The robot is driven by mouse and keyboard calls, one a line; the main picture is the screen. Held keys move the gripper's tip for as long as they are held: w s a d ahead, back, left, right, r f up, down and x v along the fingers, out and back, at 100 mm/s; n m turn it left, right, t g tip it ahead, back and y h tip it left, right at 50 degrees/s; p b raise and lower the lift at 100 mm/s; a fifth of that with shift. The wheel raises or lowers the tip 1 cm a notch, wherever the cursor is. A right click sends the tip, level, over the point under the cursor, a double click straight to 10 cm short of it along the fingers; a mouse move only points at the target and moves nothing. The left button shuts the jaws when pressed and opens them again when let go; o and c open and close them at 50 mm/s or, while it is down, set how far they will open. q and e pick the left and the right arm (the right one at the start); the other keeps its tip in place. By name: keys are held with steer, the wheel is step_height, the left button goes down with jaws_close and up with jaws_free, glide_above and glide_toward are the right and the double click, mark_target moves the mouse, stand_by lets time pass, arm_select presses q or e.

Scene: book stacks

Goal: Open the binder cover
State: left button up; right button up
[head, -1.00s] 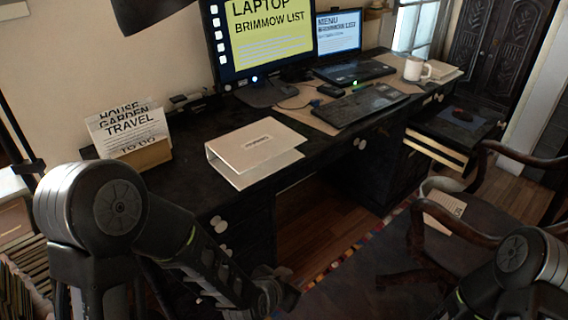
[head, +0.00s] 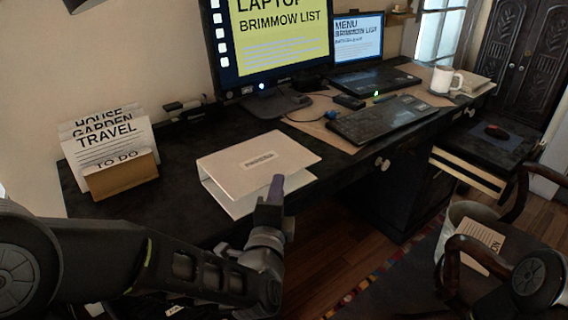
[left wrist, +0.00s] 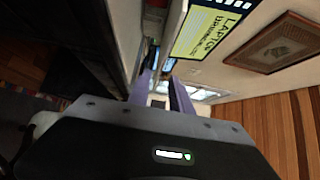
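The binder (head: 258,160) is a pale beige binder with a small label on its top cover, lying on the dark desk. Its cover is down, and a wedge-shaped gap shows along its near side between the top and bottom covers. My left gripper (head: 270,192) is at the near right side of the binder, fingers pointing up in the head view and overlapping its near edge; whether it touches cannot be told. In the left wrist view its two purple fingers (left wrist: 160,80) stand apart with nothing between them. My right gripper is out of view; only part of that arm shows.
A card holder (head: 122,178) stands left of the binder. A monitor (head: 270,40), keyboard (head: 385,118), laptop (head: 375,78) and white mug (head: 442,79) stand behind and right. A wooden chair (head: 480,255) is at the lower right. Bare desk lies left of the binder.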

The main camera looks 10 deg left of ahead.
mark_target(283, 169)
arm_select(q)
steer(key=shift+w+a+b, duration=0.2)
steer(key=shift+w+b, duration=0.15)
steer(key=shift+w, duration=1.65)
steer(key=shift+w+a+b, duration=0.2)
steer(key=shift+w+b, duration=0.1)
steer(key=shift+w, duration=1.65)
steer(key=shift+c, duration=0.4)
jaws_close()
steer(key=shift+f, duration=0.1)
